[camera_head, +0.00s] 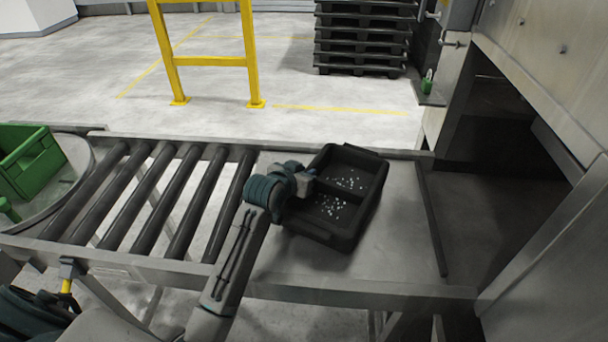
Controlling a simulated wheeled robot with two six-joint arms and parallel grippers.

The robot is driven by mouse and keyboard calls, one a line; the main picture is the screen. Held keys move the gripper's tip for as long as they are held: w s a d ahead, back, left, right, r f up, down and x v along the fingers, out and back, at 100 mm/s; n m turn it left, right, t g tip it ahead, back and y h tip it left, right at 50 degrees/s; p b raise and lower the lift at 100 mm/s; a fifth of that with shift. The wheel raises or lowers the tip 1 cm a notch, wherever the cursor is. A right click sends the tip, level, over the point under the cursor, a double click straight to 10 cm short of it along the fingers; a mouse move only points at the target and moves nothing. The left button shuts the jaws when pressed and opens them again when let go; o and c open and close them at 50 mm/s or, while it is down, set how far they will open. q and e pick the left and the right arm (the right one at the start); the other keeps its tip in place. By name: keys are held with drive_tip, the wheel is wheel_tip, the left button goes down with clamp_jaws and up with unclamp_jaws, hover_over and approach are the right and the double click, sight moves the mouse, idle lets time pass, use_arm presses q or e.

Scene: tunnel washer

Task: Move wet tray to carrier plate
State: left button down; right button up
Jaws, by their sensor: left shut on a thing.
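The wet tray (352,232) is black, with two compartments split by a divider and pale droplets in both. It sits over the flat grey metal plate (405,255) at the right end of the roller conveyor, turned slightly from the plate's edges. My left gripper (308,183) is shut on the tray at its left side, near the divider. The fingertips are partly hidden by the wrist. I cannot tell whether the tray touches the plate or is held just above it. My right gripper is not in view. No surface is clearly marked as the carrier plate.
Black rollers (150,200) lead left to a round grey table (75,190) with a green crate (35,160). The washer's dark opening (490,190) is at the right, past a dark strip (432,220). A yellow barrier (210,62) and stacked black pallets (362,40) stand behind.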

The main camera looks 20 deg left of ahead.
use_arm(q)
drive_tip(key=shift+s+f, duration=0.15)
drive_tip(key=shift+f, duration=0.8)
drive_tip(key=c, duration=1.3)
unclamp_jaws()
drive_tip(key=shift+s, duration=0.1)
drive_tip(key=shift+s+r, duration=0.1)
drive_tip(key=shift+s, duration=0.2)
drive_tip(key=b+v, duration=0.2)
drive_tip(key=v, duration=0.8)
drive_tip(key=shift+r, duration=0.1)
drive_tip(key=shift+s+r, duration=0.3)
drive_tip(key=shift+s, duration=0.15)
